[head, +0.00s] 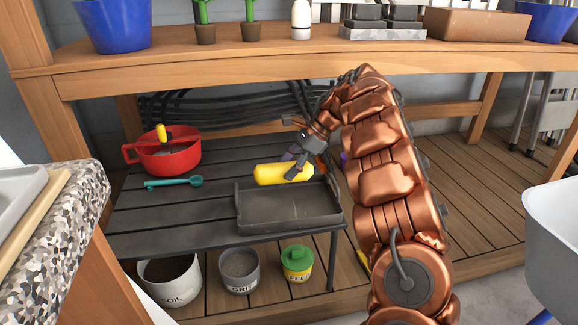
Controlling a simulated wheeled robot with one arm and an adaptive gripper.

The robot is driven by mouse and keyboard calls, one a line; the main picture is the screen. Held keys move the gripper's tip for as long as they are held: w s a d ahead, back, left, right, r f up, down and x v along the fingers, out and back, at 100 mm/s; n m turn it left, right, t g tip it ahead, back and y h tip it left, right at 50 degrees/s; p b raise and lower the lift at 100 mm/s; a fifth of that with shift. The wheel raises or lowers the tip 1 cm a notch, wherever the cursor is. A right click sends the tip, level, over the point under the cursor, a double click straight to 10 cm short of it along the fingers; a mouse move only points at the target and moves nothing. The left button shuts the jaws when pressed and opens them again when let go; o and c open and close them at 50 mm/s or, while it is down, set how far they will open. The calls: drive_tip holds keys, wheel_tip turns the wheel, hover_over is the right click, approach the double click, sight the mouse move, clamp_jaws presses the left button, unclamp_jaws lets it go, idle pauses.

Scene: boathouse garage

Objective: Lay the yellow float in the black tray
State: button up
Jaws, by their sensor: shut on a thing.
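The yellow float (270,174) is a smooth yellow cylinder lying roughly level at the back left of the black tray. My gripper (297,172) is shut on the float near its right end, reaching in from the upper right. The black tray (285,221) is a shallow rectangular tray at the right end of the dark slatted table. The float overlaps the tray's back rim in the picture. I cannot tell whether it touches the tray or is held above it.
A red pot (168,158) with a yellow-handled thing in it stands left on the dark table (150,224). A teal spoon-like tool (175,182) lies in front of it. A wooden bench (250,70) overhangs behind. Buckets marked SOIL (172,282) and GRIT (239,271) stand below.

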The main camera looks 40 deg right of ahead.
drive_tip(key=shift+f+b, duration=2.15)
drive_tip(key=shift+f, duration=0.6)
drive_tip(key=o, duration=1.7)
drive_tip(key=shift+c, duration=0.2)
drive_tip(key=shift+r, duration=0.1)
drive_tip(key=shift+v, duration=3.7)
